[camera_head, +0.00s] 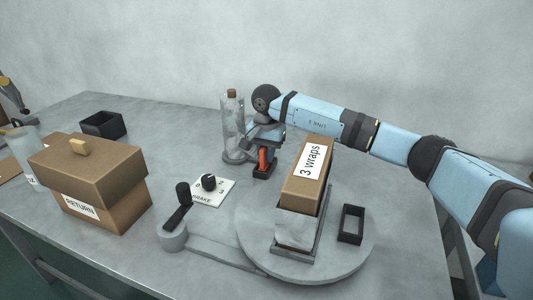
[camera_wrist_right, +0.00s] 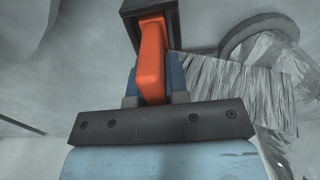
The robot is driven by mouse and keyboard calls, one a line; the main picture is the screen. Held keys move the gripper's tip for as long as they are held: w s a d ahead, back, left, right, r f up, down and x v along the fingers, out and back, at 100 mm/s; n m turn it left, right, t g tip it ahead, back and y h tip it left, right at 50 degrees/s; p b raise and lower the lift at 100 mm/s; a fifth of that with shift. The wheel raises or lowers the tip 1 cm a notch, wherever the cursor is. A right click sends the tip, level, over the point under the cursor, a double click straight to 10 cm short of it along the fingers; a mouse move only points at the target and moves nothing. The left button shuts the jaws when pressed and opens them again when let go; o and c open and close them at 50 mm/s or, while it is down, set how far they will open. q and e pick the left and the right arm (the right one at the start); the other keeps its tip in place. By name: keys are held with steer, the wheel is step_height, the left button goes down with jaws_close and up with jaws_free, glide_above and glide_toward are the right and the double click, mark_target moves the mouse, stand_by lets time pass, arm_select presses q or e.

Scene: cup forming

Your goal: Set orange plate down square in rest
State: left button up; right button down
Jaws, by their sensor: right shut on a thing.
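The orange plate (camera_head: 263,159) is upright between the jaws of my right gripper (camera_head: 265,146), near the back middle of the table. In the right wrist view the orange plate (camera_wrist_right: 151,60) runs from between the blue-grey fingers (camera_wrist_right: 152,92) to a black open-topped rest (camera_wrist_right: 137,10). The rest (camera_head: 264,172) also shows in the head view, right under the plate. The plate's far end is at or inside the rest's opening; I cannot tell whether it touches the bottom.
A clear wrapped cylinder (camera_head: 232,130) stands close left of the rest. A brown "3 wraps" box (camera_head: 306,175) stands on the round turntable (camera_head: 345,258), beside a small black frame (camera_head: 351,224). A brake dial (camera_head: 212,190), RETURN box (camera_head: 88,175) and black tray (camera_head: 103,124) are left.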

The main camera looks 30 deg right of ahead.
arm_select(q)
steer(key=shift+f, duration=0.15)
arm_select(e)
steer(key=shift+f, duration=0.3)
steer(key=c, duration=1.1)
jaws_free()
steer(key=shift+o, duration=0.2)
steer(key=shift+r, duration=0.1)
step_height(320, 180, up, 5)
steer(key=shift+p, duration=0.6)
step_height(320, 180, up, 8)
steer(key=shift+f+p, duration=0.1)
steer(key=shift+p, duration=0.6)
steer(key=shift+r, duration=0.4)
arm_select(q)
steer(key=f+g, duration=0.1)
steer(key=s+a+f+g+y, duration=0.1)
steer(key=f, duration=0.1)
steer(key=s+a+f+y, duration=0.1)
steer(key=f, duration=0.1)
steer(key=shift+a+g, duration=0.2)
steer(key=shift+g, duration=0.2)
